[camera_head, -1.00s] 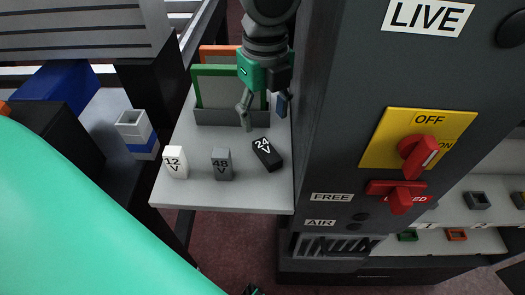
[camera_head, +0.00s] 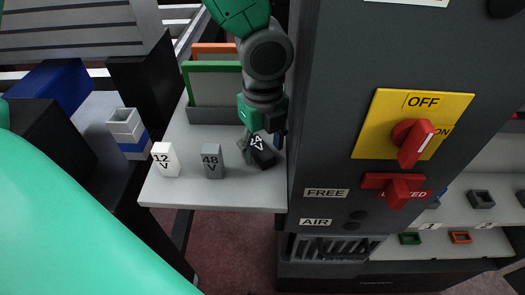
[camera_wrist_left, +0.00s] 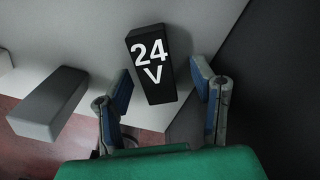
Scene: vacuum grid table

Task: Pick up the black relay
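In the left wrist view the black relay (camera_wrist_left: 151,66) sits between and just beyond the two blue-padded fingertips. My left gripper (camera_head: 260,140) is right over it in the head view and hides part of it. In the left wrist view the left gripper (camera_wrist_left: 164,85) is open, with gaps on both sides of the relay. A grey 48 V relay (camera_head: 212,161) and a white 12 V relay (camera_head: 165,160) stand to the left. My right gripper is not in view.
A dark cabinet (camera_head: 330,120) rises close on the right of the shelf, with a red switch on a yellow plate (camera_head: 412,125). Green and orange framed panels (camera_head: 212,85) stand in a grey holder behind. Free shelf lies in front.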

